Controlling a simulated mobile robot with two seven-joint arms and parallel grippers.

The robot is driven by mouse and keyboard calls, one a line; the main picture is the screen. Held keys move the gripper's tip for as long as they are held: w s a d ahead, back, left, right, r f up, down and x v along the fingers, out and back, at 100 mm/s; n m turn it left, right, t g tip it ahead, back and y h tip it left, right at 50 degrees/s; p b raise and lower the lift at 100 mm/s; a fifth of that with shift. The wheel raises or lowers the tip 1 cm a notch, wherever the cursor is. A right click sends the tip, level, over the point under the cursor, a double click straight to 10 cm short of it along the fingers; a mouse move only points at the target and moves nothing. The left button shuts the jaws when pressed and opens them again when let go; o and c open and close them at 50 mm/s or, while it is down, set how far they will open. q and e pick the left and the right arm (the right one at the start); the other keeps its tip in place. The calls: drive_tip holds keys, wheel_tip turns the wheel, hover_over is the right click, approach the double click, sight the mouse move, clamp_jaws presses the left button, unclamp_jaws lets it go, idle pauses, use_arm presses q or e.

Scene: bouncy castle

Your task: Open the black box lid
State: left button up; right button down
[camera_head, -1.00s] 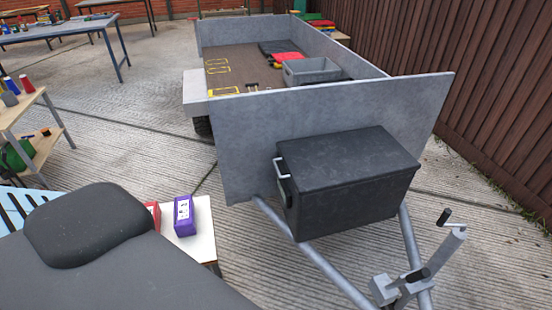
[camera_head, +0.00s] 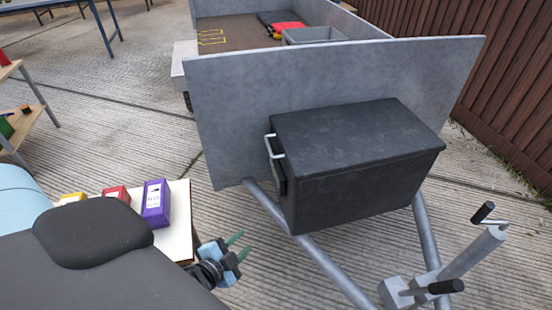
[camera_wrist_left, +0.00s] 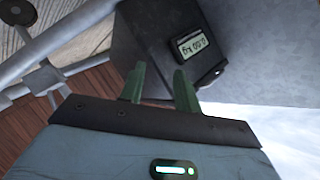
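The black box (camera_head: 350,200) sits on the trailer's drawbar against the grey front panel. Its lid (camera_head: 355,135) is down, and a pale metal handle (camera_head: 273,147) is on its left end. My left gripper (camera_head: 240,246) is low and to the left of the box, apart from it. Its two green fingers are spread with nothing between them. In the left wrist view the open fingers (camera_wrist_left: 160,84) point toward the dark box (camera_wrist_left: 150,40), which carries a small display (camera_wrist_left: 190,43) with upside-down digits. My right gripper is not in view.
The trailer's grey front panel (camera_head: 320,85) rises behind the box. Drawbar bars (camera_head: 310,255) and a jack with a crank (camera_head: 470,260) stand in front. A white table (camera_head: 178,225) with a purple box (camera_head: 156,203) and other small boxes is on the left. A brown fence (camera_head: 500,90) is at right.

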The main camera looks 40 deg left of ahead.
use_arm(q)
drive_tip(key=w+a+r+m+t+b, duration=0.2)
drive_tip(key=w+a+b, duration=0.1)
drive_tip(key=w, duration=0.3)
drive_tip(key=w+a+r+m+t+b, duration=0.2)
drive_tip(key=w, duration=0.4)
drive_tip(key=m+t+y+b, duration=0.1)
drive_tip(key=m+t+b, duration=0.1)
drive_tip(key=m+b, duration=0.1)
approach(269, 147)
drive_tip(key=w, duration=0.2)
drive_tip(key=shift+w+a+r, duration=0.15)
drive_tip(key=shift+w, duration=1.2)
drive_tip(key=shift+w+a+r, duration=0.2)
drive_tip(key=shift+w, duration=1.1)
drive_tip(key=shift+w+a+r, duration=0.15)
drive_tip(key=shift+w, duration=1.2)
drive_tip(key=c, duration=0.7)
clamp_jaws()
